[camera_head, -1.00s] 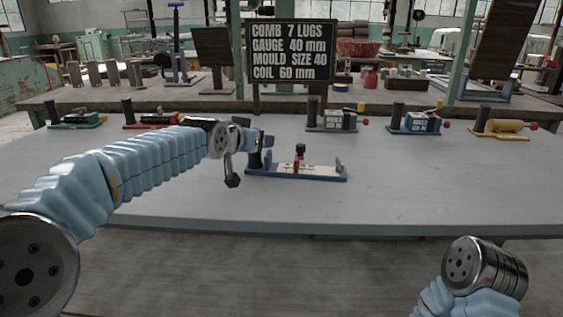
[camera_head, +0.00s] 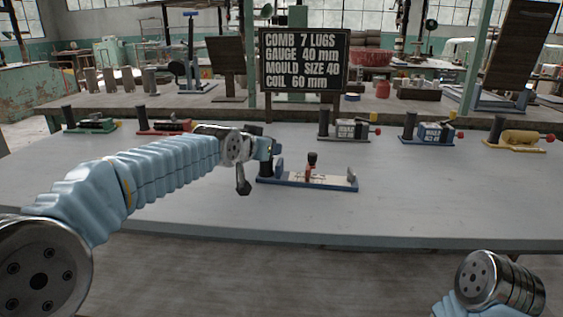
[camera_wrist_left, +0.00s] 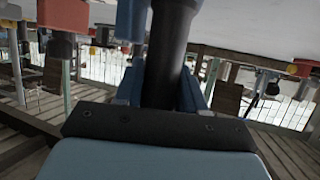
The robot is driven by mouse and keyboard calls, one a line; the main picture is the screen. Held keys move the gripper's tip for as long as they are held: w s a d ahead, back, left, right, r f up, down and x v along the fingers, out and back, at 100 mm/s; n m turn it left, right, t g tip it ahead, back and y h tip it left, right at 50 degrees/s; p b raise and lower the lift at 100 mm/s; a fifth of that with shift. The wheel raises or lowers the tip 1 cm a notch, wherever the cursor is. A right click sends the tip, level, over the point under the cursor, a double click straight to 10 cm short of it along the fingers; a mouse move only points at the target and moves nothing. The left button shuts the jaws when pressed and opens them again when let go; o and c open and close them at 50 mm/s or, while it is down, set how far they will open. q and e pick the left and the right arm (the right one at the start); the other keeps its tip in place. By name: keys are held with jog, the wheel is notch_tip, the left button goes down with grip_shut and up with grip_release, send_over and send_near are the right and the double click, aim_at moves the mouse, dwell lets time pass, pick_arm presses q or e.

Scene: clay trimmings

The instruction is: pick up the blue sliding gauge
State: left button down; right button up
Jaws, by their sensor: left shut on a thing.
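The blue sliding gauge (camera_head: 308,184) is at the middle of the grey table. It has a long blue base, a pale strip on top, a red and black slider (camera_head: 311,167) and a black upright post at its left end. In the left wrist view the dark post (camera_wrist_left: 168,55) runs up from between the jaws. I cannot tell whether the gauge's base touches the table. My right arm shows at the lower right; its gripper is out of view.
Along the table's back stand a green device (camera_head: 92,126), a red one (camera_head: 165,127), a grey one (camera_head: 347,130), a blue one (camera_head: 430,133) and a yellow one (camera_head: 520,138). A black sign (camera_head: 304,59) rises behind. The table's front is clear.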

pick_arm(q)
jog(key=shift+r, duration=0.55)
jog(key=r, duration=0.2)
jog(key=shift+s+d+r, duration=0.1)
jog(key=shift+s+r, duration=0.1)
jog(key=shift+r, duration=0.2)
jog(key=s+d+r+b, duration=0.2)
jog(key=s+r, duration=0.7)
jog(key=s, duration=0.4)
jog(key=shift+w+a+f+b, duration=0.25)
jog(key=shift+w+a+f, duration=0.05)
jog(key=shift+w+f, duration=1.55)
jog(key=shift+w+a+f+b, duration=0.3)
jog(key=shift+w+a+f, duration=0.05)
jog(key=shift+w+f, duration=1.5)
jog(key=shift+w+a+f+b, duration=0.3)
jog(key=shift+w+f, duration=1.35)
jog(key=shift+w, duration=0.35)
jog(key=shift+w+f, duration=0.1)
jog(key=shift+w, duration=0.05)
jog(key=shift+w+a+f, duration=0.1)
jog(key=shift+w+f, duration=0.7)
jog(key=shift+w, duration=0.05)
jog(key=shift+f, duration=0.25)
